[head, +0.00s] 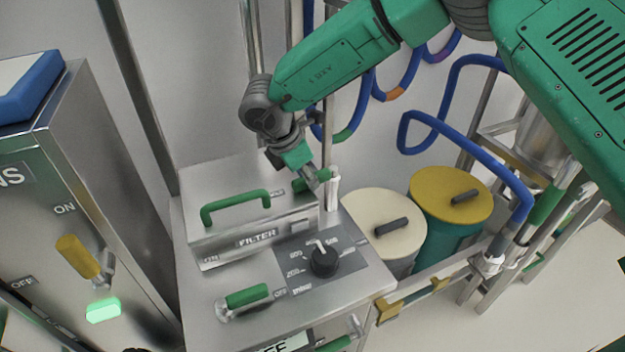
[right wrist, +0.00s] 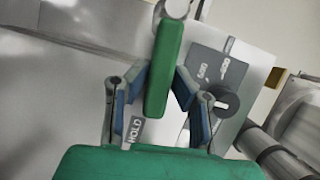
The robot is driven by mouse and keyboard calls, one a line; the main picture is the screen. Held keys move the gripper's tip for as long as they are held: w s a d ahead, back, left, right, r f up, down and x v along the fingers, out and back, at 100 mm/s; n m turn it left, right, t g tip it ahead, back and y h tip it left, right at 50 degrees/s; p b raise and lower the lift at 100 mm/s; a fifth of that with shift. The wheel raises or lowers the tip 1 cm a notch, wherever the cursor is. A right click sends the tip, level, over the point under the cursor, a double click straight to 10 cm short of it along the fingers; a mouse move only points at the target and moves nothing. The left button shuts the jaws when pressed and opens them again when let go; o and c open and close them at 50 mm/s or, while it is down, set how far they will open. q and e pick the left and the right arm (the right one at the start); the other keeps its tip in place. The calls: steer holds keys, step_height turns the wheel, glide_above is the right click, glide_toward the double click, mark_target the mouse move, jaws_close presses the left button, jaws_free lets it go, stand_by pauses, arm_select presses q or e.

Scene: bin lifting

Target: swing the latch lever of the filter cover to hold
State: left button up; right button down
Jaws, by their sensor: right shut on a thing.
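The filter cover (head: 255,238) is a metal box labelled FILTER, with a green bar handle (head: 235,206) on top. A green latch lever (head: 318,178) stands at the cover's right back corner, beside a pale upright post. My right gripper (head: 308,178) reaches down to it from the upper right. In the right wrist view the green lever (right wrist: 164,68) lies between my two blue-padded fingers, and the right gripper (right wrist: 162,90) is shut on it. My left gripper is not in view.
A black dial (head: 322,261) sits on a dark panel right of the cover. Another green lever (head: 247,296) is at the front. A cream-lidded bin (head: 383,222) and a yellow-lidded bin (head: 452,194) stand to the right. A metal cabinet with a yellow lever (head: 78,257) is at left.

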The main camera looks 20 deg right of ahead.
steer(key=shift+w+r+m, duration=0.1)
steer(key=shift+w+m, duration=0.35)
steer(key=shift+m, duration=0.15)
steer(key=shift+w, duration=0.1)
steer(key=c, duration=1.4)
jaws_free()
steer(key=shift+g, duration=0.3)
